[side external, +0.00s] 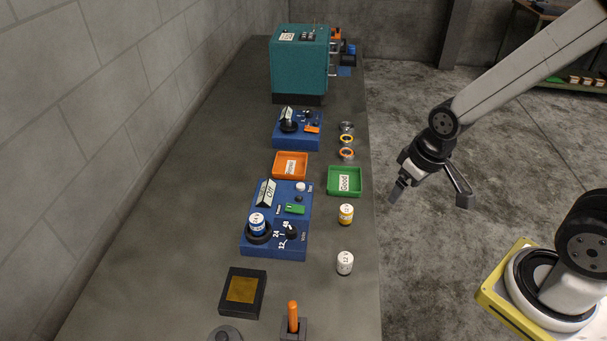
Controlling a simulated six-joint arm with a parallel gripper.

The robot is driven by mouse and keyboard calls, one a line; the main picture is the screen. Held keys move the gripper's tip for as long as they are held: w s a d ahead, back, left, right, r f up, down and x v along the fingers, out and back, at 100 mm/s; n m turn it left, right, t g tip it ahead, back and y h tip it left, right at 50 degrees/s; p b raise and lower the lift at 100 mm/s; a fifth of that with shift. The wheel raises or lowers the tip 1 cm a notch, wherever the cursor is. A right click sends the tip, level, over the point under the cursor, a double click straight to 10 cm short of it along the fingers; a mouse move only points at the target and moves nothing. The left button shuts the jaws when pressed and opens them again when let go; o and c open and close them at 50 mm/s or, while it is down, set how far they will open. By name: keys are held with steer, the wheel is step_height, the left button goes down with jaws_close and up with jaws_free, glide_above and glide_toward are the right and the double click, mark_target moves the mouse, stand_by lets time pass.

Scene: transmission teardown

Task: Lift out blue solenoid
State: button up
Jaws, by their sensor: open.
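A blue-and-white cylinder, which looks like the blue solenoid (257,222), stands upright in a round black seat at the near left of a blue panel (270,252). My gripper (428,198) is open and empty. It appears in the air beyond the right edge of the bench, to the right of the panel and well apart from the blue cylinder. The lower part of the cylinder is hidden by the black seat.
A yellow cylinder (346,214) and a white cylinder (345,263) stand right of the panel. An orange tray (278,174) and a green tray (331,191) lie behind it. A black box with a gold top (242,289) and an orange-handled tool (293,316) are nearer. A teal machine (298,68) stands at the back.

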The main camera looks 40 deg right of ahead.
steer(key=n+g+y, duration=0.2)
steer(key=n+y, duration=0.3)
steer(key=n, duration=1.1)
glide_toward(256, 218)
steer(key=x, duration=0.3)
steer(key=shift+s+a+r, duration=0.1)
steer(key=shift+a+r, duration=0.05)
steer(key=shift+r, duration=0.1)
steer(key=shift+f, duration=0.1)
steer(key=shift+a+f+h, duration=0.15)
steer(key=shift+a+f, duration=0.05)
steer(key=shift+f, duration=0.35)
steer(key=shift+a+f+h, duration=0.15)
steer(key=shift+a+f, duration=0.1)
steer(key=shift+f, duration=0.3)
steer(key=shift+x, duration=2.6)
